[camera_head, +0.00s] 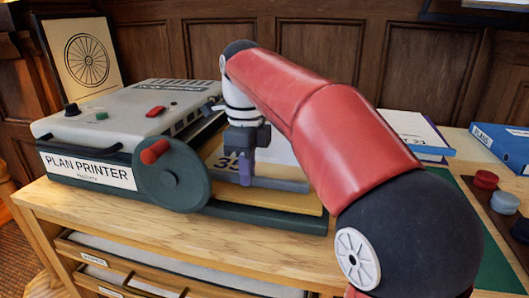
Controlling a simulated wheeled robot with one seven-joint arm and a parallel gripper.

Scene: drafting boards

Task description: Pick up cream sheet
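My gripper (240,172) points down over the output side of the plan printer (125,115), close to the pale sheet surface there. Its fingers are small and overlap in this view, so I cannot tell whether they are open or hold anything. A tan-cream sheet or board (285,199) lies low on the printer's dark green tray, below and right of the gripper. A paler sheet with dark printed figures (222,162) shows behind the fingers, partly hidden by them. I cannot tell for sure which of these is the cream sheet.
A cream panel with a wheel drawing (86,52) leans on the wood wall. Right of my arm are a white-topped stack (408,128), a blue box (503,145) and red and grey discs (486,180). Drawers (120,275) are below.

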